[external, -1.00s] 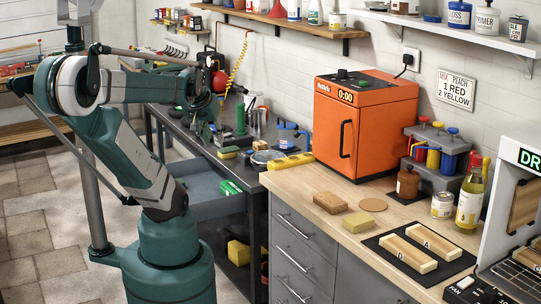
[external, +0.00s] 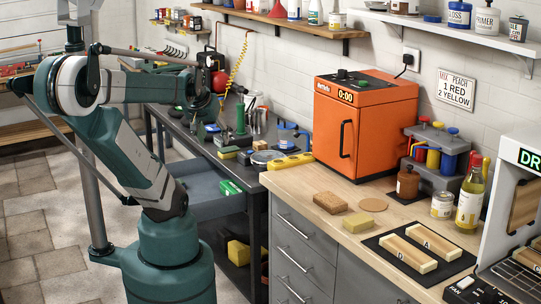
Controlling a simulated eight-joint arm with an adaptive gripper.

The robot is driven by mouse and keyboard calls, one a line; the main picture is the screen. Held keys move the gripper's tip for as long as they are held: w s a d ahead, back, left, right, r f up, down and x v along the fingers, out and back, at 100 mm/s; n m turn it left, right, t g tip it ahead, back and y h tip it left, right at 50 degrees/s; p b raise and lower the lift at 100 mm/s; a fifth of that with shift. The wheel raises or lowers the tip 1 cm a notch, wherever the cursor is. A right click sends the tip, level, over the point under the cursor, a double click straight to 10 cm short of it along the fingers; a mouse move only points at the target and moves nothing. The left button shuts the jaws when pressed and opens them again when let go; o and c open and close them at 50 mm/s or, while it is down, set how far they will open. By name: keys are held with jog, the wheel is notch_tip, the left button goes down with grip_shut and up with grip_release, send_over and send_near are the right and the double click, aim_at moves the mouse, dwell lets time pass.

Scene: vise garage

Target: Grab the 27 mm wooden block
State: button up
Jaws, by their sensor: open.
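My gripper (external: 200,131) hangs from the wrist over the dark workbench, small and partly lost among the clutter; nothing shows held in it. Two light wooden blocks lie on a black mat on the wooden counter at lower right: a rear block (external: 432,241) marked A and a front block (external: 407,254) whose mark is hard to read. My gripper is far from both, to their upper left. No 27 mm mark is legible, and I cannot tell which piece is that size.
The orange oven (external: 365,125) stands on the counter. A brown block (external: 330,203) and yellow sponge (external: 358,222) lie before it. Bottles stand at right.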

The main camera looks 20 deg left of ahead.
jog(key=w+d+r+m+g+p, duration=0.1)
jog(key=w+d+r, duration=0.1)
jog(key=w+r, duration=0.35)
jog(key=w+d+r+m+p, duration=0.1)
jog(key=w+d+r+p, duration=0.1)
jog(key=w, duration=0.7)
jog(key=m+g+h+p, duration=0.3)
jog(key=m+g+p, duration=0.1)
jog(key=m+p, duration=0.4)
send_over(311, 142)
notch_tip(311, 142, down, 20)
jog(key=shift+s+a+m+b, duration=0.3)
jog(key=shift+s+b, duration=0.05)
jog(key=shift+b, duration=0.05)
jog(key=shift+x, duration=1.3)
